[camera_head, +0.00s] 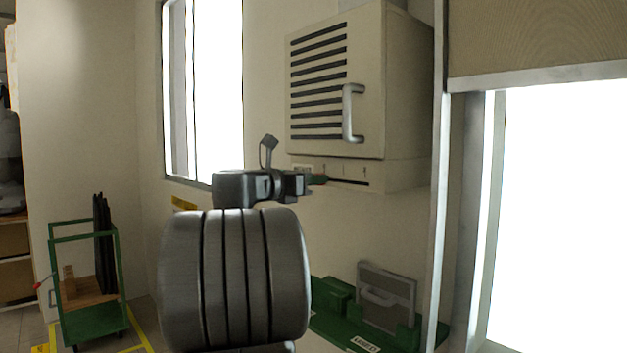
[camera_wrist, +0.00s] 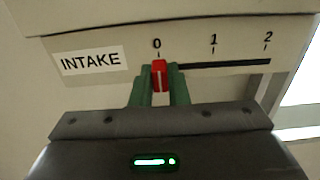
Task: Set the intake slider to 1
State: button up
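The intake slider's red knob (camera_wrist: 160,76) sits under the 0 mark at the left end of its dark slot (camera_wrist: 225,65). The marks 0, 1 and 2 run left to right above the slot, with an INTAKE label (camera_wrist: 91,61) at the left. My gripper (camera_wrist: 160,88) has its green fingers on both sides of the knob, close against it; it looks shut on the knob. In the head view my gripper (camera_head: 318,180) reaches the slot under the beige vented cabinet (camera_head: 370,90), and the knob is hidden there.
A grey handle (camera_head: 350,112) sticks out of the cabinet front above the slot. Below on the right is a green base (camera_head: 335,330) with a grey panel (camera_head: 388,298). A green cart (camera_head: 90,325) stands at the lower left. A metal post (camera_head: 438,200) is right of the cabinet.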

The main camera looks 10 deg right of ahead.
aim_at(344, 180)
grip_shut()
jog(key=shift+s+d+b, duration=0.1)
jog(key=shift+s+d, duration=0.45)
jog(key=shift+s, duration=0.3)
jog(key=shift+s+d+b, duration=0.1)
jog(key=shift+s+d, duration=0.45)
jog(key=shift+s, duration=0.3)
jog(key=shift+s+d+b, duration=0.1)
jog(key=shift+s+d, duration=0.45)
jog(key=shift+s, duration=0.3)
jog(key=o, duration=0.6)
grip_release()
jog(key=shift+o, duration=0.2)
jog(key=shift+s+a, duration=0.25)
jog(key=shift+a, duration=0.3)
jog(key=b+v, duration=0.2)
jog(key=v, duration=1)
jog(key=shift+s+a+b, duration=0.2)
jog(key=shift+a+b, duration=0.05)
jog(key=shift+b, duration=0.1)
